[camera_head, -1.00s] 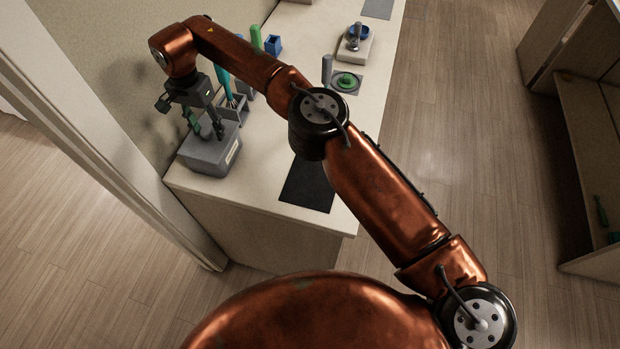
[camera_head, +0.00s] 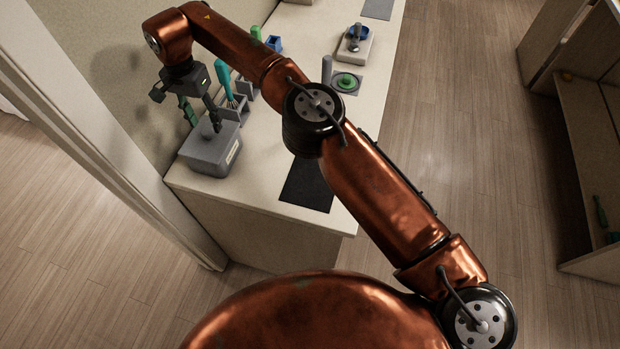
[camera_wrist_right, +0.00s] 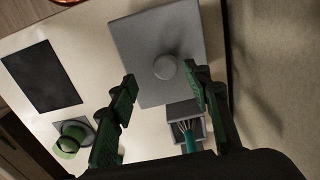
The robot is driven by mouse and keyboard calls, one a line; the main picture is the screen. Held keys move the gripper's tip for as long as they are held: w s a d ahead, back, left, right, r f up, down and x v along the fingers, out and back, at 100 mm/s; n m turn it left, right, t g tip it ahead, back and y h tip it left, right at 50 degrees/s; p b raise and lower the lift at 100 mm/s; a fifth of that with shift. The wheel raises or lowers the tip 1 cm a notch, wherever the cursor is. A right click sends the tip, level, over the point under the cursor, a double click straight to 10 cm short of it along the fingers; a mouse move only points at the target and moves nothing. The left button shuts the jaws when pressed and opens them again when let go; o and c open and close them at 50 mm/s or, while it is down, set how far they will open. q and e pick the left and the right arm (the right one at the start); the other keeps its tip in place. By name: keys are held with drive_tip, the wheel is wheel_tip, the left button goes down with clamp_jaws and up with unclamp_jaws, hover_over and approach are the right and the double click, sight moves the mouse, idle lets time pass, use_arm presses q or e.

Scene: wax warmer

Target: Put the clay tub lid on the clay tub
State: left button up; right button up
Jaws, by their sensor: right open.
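The clay tub (camera_head: 228,163) is a grey box with a pale label on its front, at the near left corner of the counter. The grey clay tub lid (camera_head: 200,150) lies on top of it and looks flat; the seam is too small to check. In the right wrist view the lid (camera_wrist_right: 180,33) is a grey square with a round knob (camera_wrist_right: 165,67). My right gripper (camera_head: 202,114) is above the lid. In the wrist view its green fingers (camera_wrist_right: 160,79) are spread wide, one on each side of the knob, holding nothing. My left gripper is out of view.
A grey holder (camera_wrist_right: 187,121) with a teal-handled tool (camera_head: 222,75) stands close behind the tub. A dark mat (camera_head: 308,185) lies bare to its right. A green round object (camera_head: 346,81) sits farther back. The wall is close on the left.

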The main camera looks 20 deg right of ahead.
sight(204, 130)
drive_tip(key=shift+r+p, duration=0.3)
drive_tip(key=shift+r, duration=0.75)
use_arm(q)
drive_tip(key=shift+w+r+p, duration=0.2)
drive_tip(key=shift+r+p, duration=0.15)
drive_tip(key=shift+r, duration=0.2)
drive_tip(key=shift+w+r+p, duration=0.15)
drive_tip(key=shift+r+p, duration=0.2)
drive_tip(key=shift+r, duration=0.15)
use_arm(e)
drive_tip(key=shift+r, duration=1.2)
drive_tip(key=shift+f, duration=0.45)
wheel_tip(204, 130, down, 7)
drive_tip(key=b, duration=0.2)
drive_tip(key=shift+b, duration=0.3)
drive_tip(key=a+b, duration=0.1)
drive_tip(key=b, duration=0.1)
drive_tip(key=shift+w+f+b, duration=0.3)
drive_tip(key=shift+f+b, duration=0.1)
drive_tip(key=shift+w+a+r+b, duration=0.1)
drive_tip(key=shift+w+a+b, duration=0.05)
drive_tip(key=shift+b, duration=0.35)
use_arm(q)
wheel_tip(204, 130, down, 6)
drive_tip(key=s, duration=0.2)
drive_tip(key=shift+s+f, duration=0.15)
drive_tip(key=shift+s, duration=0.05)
use_arm(e)
drive_tip(key=shift+r, duration=0.3)
